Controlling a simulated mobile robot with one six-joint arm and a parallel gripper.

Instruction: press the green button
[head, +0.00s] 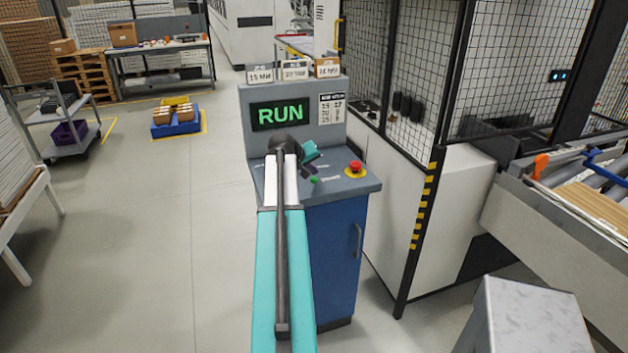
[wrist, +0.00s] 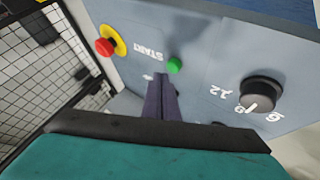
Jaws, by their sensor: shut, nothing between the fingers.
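The small green button (head: 314,180) is on the sloped grey panel of the control console (head: 356,185), left of the red button. In the wrist view the green button (wrist: 174,65) stands beside the word START. My gripper (head: 308,174) is over the panel close to the green button, with its fingers together and empty. In the wrist view my fingertips (wrist: 162,76) point at the panel just beside the green button. I cannot tell whether they touch the panel. The display (head: 280,114) reads RUN in green.
A red emergency button (head: 355,167) on a yellow ring sits on the same panel, and a black dial (wrist: 262,93) shows in the wrist view. A mesh fence (head: 417,80) stands right of the console.

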